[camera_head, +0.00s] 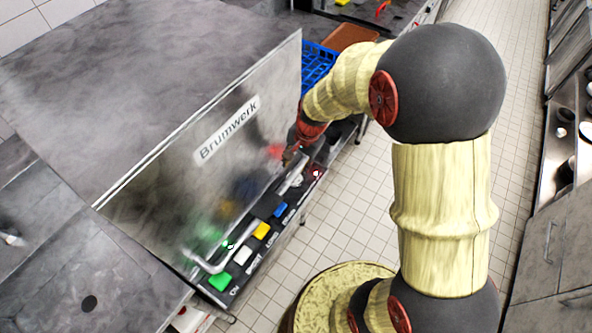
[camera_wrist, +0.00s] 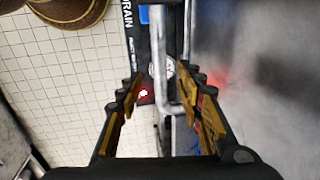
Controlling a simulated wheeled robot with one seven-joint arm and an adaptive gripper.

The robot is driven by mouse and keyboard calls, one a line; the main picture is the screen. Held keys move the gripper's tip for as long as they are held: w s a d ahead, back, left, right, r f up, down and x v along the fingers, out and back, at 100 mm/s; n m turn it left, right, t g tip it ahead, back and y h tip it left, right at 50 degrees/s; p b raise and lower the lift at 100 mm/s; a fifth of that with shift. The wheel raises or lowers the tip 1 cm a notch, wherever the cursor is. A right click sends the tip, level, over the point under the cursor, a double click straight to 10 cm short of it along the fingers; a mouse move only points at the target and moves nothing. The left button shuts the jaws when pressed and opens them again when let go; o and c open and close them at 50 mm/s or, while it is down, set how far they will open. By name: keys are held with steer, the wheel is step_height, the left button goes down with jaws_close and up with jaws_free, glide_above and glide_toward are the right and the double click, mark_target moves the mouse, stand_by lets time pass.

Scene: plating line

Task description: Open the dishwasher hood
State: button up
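The dishwasher hood (camera_head: 215,130) is a large steel box marked "Brumwerk", and it looks lowered onto its base. Its handle (camera_head: 243,232) is a bent metal bar along the lower front, above a strip of coloured buttons. My gripper (camera_head: 291,155) is at the right end of the handle, partly hidden by my arm in the head view. In the wrist view, my gripper (camera_wrist: 166,84) is open, with a finger on each side of the handle (camera_wrist: 159,55). The bar shows in the gap, with no clear contact. The hood's front (camera_wrist: 265,70) lies to the right of the fingers.
The control strip (camera_head: 262,240) has green, white, yellow, blue and red buttons. A blue rack (camera_head: 318,63) and a brown tray (camera_head: 347,36) stand beyond the hood. Steel counter (camera_head: 85,295) lies at lower left. Tiled floor (camera_head: 350,205) is open to the right.

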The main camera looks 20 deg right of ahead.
mark_target(293, 175)
steer(key=f, duration=0.4)
steer(key=w+a+f+b, duration=0.1)
steer(key=f, duration=0.2)
steer(key=shift+w+f, duration=0.1)
steer(key=shift+c, duration=0.4)
jaws_close()
stand_by(0.4)
